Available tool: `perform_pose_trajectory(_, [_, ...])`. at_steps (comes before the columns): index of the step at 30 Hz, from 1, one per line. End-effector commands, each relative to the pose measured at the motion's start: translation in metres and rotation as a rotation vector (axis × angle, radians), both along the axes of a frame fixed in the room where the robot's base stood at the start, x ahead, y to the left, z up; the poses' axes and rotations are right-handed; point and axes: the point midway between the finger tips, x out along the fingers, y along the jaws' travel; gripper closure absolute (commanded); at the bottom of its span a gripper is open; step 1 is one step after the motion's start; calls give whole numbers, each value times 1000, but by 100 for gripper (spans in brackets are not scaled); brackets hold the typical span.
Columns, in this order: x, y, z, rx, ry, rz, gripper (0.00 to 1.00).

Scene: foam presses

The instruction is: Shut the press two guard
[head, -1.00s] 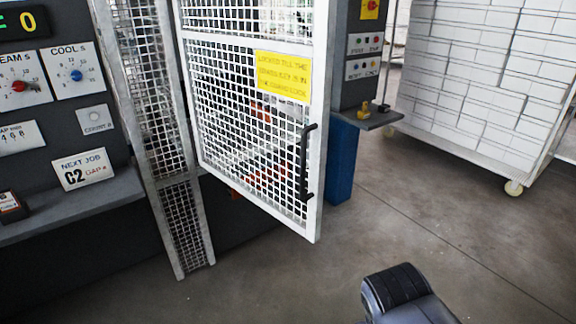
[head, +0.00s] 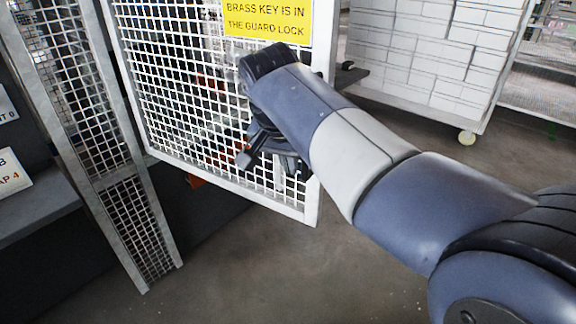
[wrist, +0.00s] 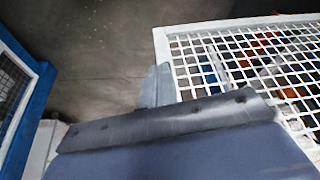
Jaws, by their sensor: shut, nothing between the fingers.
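The guard (head: 160,95) is a white-framed mesh door standing ajar, its free edge on the right swung out from the dark press. A yellow sign (head: 268,17) about the brass key and guard lock is on it. Its black handle is hidden behind my arm in the head view. My gripper (head: 247,158) is shut and empty in front of the mesh, near the door's lower right. I cannot tell whether it touches. In the wrist view, the guard's white frame and mesh (wrist: 245,55) lie at the right, beyond the dark blue part of my arm.
A fixed mesh panel (head: 125,215) with a metal frame stands left of the guard. A grey shelf (head: 38,212) juts out at far left. A cart of white boxes (head: 430,60) stands back right. The floor before the guard is open. A blue frame (wrist: 38,90) shows in the wrist view.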

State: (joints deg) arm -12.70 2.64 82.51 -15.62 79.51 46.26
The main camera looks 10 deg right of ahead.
Motion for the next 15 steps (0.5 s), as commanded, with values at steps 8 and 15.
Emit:
perform_pose_trajectory(8, [17, -12, -56, -1, 8, -2, 100])
perform_pose_trajectory(15, [41, -28, -79, 1, 3, -3, 100])
